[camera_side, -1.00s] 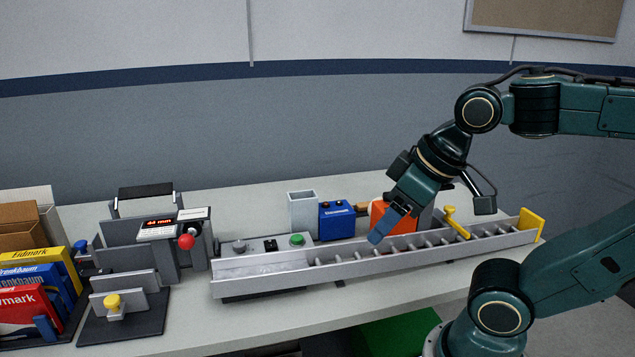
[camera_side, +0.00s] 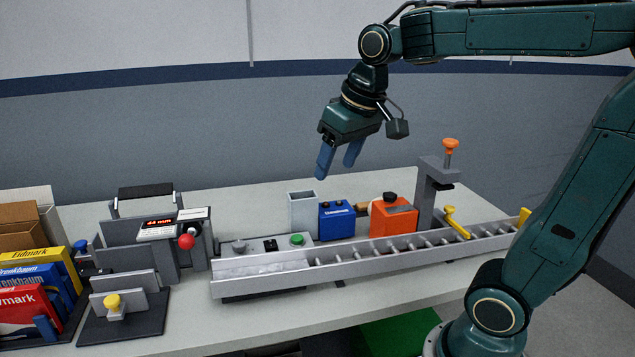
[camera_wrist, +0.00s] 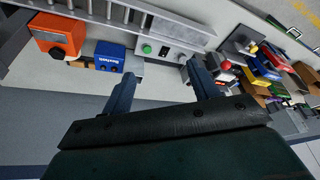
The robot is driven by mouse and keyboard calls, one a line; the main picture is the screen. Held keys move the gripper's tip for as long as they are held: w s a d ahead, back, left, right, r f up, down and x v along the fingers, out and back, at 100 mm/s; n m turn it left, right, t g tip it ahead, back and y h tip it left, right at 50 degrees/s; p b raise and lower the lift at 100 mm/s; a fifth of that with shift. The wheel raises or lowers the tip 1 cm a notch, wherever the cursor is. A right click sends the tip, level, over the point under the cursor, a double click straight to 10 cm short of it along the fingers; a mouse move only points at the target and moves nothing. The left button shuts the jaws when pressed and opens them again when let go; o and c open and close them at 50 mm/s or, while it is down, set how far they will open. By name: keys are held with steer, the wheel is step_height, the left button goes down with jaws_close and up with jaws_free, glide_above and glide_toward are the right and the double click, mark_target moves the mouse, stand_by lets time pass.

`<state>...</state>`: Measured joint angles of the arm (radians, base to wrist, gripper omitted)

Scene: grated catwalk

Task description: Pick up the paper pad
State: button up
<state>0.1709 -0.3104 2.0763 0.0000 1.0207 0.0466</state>
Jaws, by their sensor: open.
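My gripper (camera_side: 336,170) is open and empty, high above the back of the bench, over the grey bin (camera_side: 303,214) and the blue box (camera_side: 337,220). Its two blue fingers point down and apart, and they also show in the wrist view (camera_wrist: 162,68). No item is plainly recognisable as the paper pad. Coloured packs with printed names stand in a row at the far left: a yellow one (camera_side: 38,257), blue ones and a red one (camera_side: 25,305). Brown card pieces (camera_side: 20,228) stand behind them. My gripper is far from these packs.
A grey roller conveyor (camera_side: 370,259) runs along the bench, with an orange box (camera_side: 393,218) and a grey post (camera_side: 427,190) behind it. A grey machine with a red knob (camera_side: 186,241) stands left of it. The air around my gripper is clear.

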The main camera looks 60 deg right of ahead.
steer(key=w+d+f+m+g, duration=0.2)
steer(key=w+d+f, duration=0.2)
steer(key=w+d, duration=0.55)
steer(key=w+d+f+m+g, duration=0.1)
steer(key=w+d+f+m, duration=0.25)
steer(key=w+d, duration=0.65)
steer(key=d+f+m+g, duration=0.1)
steer(key=d+f, duration=0.7)
steer(key=d, duration=0.2)
steer(key=shift+w+d+f+y, duration=0.15)
steer(key=shift+f+y, duration=0.1)
steer(key=shift+y, duration=0.05)
steer(key=shift+f, duration=0.1)
steer(key=shift+f, duration=4.2)
steer(key=shift+f, duration=2.6)
